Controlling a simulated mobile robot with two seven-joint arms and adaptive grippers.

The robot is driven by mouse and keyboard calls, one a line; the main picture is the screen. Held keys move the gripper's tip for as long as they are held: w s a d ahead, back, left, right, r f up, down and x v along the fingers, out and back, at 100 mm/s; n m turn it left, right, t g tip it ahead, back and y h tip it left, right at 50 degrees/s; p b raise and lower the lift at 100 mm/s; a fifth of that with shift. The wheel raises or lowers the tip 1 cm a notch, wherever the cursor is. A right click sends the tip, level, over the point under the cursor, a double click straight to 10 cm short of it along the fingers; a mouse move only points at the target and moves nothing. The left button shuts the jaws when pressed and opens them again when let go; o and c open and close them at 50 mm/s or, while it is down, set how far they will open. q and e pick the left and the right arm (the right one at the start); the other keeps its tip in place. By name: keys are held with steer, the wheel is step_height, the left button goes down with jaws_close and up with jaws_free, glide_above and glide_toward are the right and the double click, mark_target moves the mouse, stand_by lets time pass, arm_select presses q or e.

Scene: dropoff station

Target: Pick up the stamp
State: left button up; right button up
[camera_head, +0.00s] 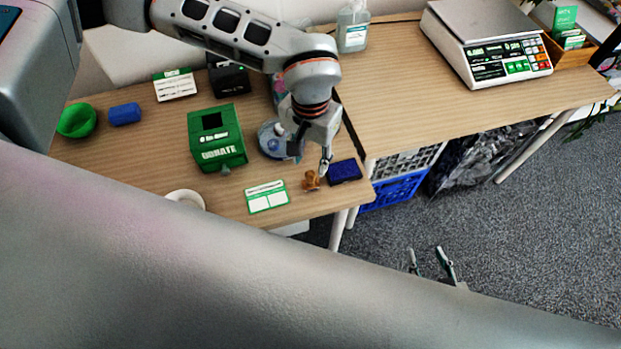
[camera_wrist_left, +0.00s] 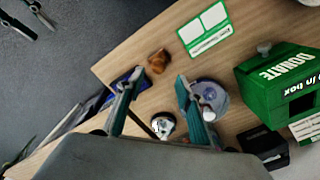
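The stamp (camera_head: 311,181) is a small brown wooden piece standing near the front edge of the left table. It also shows in the left wrist view (camera_wrist_left: 157,62), just beyond and between my fingertips. My left gripper (camera_head: 313,158) is above and just behind the stamp, pointing down. In the wrist view its two fingers (camera_wrist_left: 158,79) are spread with nothing between them, apart from the stamp. My right gripper (camera_head: 430,263) is low over the floor at the right, its fingers apart and empty. It shows at the wrist view's top left corner (camera_wrist_left: 30,18).
A dark blue ink pad (camera_head: 345,171) lies right of the stamp, and a green-white card (camera_head: 267,196) lies left of it. A round bluish item (camera_head: 272,140) sits behind. The green donation box (camera_head: 216,138) stands further left. The table's front edge is close.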

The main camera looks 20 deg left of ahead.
mark_target(310, 174)
arm_select(q)
steer(key=f, duration=0.5)
steer(key=shift+s+d+f+p, duration=0.1)
steer(key=shift+s+f+p, duration=0.25)
steer(key=shift+s, duration=0.05)
jaws_close()
